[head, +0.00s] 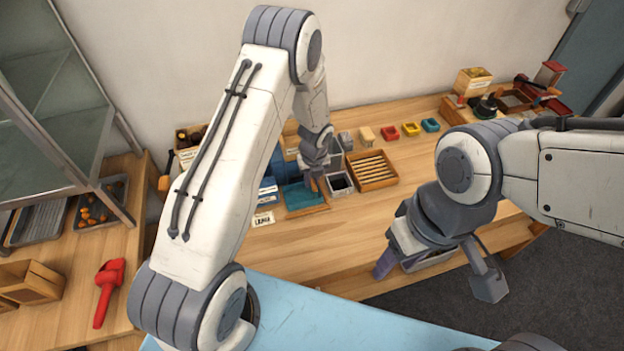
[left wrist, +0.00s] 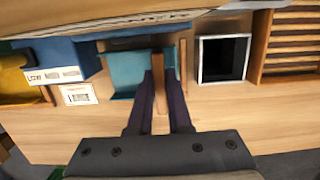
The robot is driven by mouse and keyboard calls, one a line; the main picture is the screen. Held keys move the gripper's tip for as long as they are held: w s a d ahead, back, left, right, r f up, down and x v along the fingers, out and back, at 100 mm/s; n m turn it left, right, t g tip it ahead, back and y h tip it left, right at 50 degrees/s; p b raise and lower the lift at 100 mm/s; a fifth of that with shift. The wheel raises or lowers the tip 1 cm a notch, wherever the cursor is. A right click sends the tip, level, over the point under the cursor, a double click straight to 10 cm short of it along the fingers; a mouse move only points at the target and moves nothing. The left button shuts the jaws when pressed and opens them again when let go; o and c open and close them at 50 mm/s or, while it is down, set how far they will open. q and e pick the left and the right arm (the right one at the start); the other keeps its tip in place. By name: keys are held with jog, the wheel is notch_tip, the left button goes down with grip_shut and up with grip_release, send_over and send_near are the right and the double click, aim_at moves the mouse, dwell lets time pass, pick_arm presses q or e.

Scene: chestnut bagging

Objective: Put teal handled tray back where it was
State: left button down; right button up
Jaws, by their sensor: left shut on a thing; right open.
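The teal handled tray (head: 304,196), teal inside with wooden edges, sits on the wooden table near the wall, among other containers. It also shows in the left wrist view (left wrist: 126,70). My left gripper (head: 318,183) is over the tray. In the left wrist view its two dark purple fingers (left wrist: 160,88) are shut on a wooden bar that appears to be the tray's handle. Whether the tray touches the table I cannot tell. My right gripper (head: 385,264) is open and empty near the table's front edge, its fingers partly hidden.
Blue boxes (left wrist: 62,60) and a white label card (head: 263,219) stand left of the tray. A dark open box (head: 340,183) and a slatted wooden tray (head: 372,169) are on its right. Small coloured bins (head: 410,129) lie further right. The table in front is clear.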

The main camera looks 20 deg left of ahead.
pick_arm(q)
jog(key=shift+f, duration=0.4)
jog(key=c, duration=0.8)
grip_release()
jog(key=shift+o, duration=0.2)
